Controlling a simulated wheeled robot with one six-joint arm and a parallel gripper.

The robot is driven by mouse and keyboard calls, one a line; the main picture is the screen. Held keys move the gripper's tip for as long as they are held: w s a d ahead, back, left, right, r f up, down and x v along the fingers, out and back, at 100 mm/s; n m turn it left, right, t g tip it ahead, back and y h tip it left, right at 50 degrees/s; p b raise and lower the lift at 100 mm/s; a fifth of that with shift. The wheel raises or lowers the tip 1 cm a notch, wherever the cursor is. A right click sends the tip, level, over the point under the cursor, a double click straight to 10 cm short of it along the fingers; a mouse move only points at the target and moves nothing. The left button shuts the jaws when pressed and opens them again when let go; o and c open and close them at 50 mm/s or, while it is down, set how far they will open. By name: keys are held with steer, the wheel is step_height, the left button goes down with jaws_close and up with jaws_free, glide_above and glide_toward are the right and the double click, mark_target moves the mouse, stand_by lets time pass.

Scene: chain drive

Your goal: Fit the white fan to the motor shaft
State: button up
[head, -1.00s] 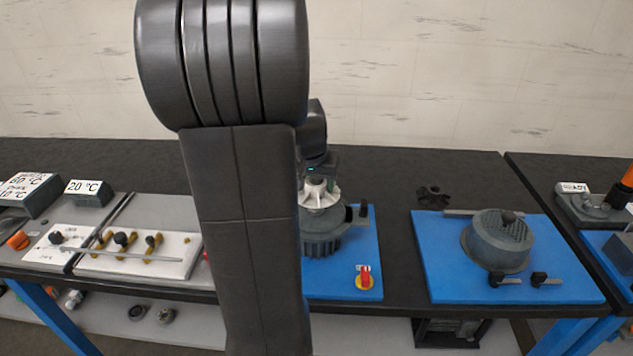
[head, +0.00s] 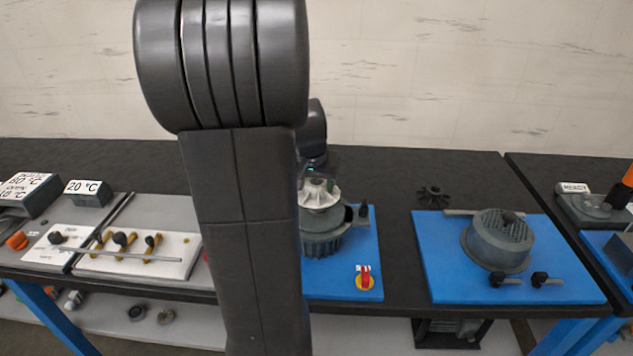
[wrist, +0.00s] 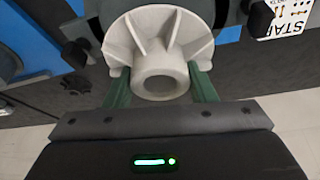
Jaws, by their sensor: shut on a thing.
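The white fan (head: 318,194) sits right at the top of the dark grey finned motor (head: 322,236) in the head view, hub up. My gripper (wrist: 160,88) is shut on the hub of the white fan (wrist: 158,40), with one green finger on each side of it in the wrist view. The motor shaft is hidden under the fan, so I cannot tell whether the fan is on it. My arm covers the left part of the motor in the head view.
The motor stands on a blue mat (head: 338,286) with a red and yellow switch (head: 365,277). To the right, a round grey cover (head: 497,240) lies on another blue mat (head: 450,285); a black fan-like part (head: 433,196) lies behind it. Bare black bench lies between the mats.

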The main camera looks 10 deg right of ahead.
mark_target(316, 195)
steer(key=shift+f+b, duration=1.95)
steer(key=shift+f, duration=0.4)
steer(key=o, duration=1.2)
steer(key=shift+r, duration=0.1)
steer(key=shift+c, duration=0.2)
steer(key=v, duration=1.3)
steer(key=shift+r, duration=0.4)
steer(key=shift+f, duration=0.1)
steer(key=x, duration=1.3)
steer(key=shift+f, duration=0.35)
steer(key=shift+r+p, duration=0.3)
steer(key=shift+p, duration=0.05)
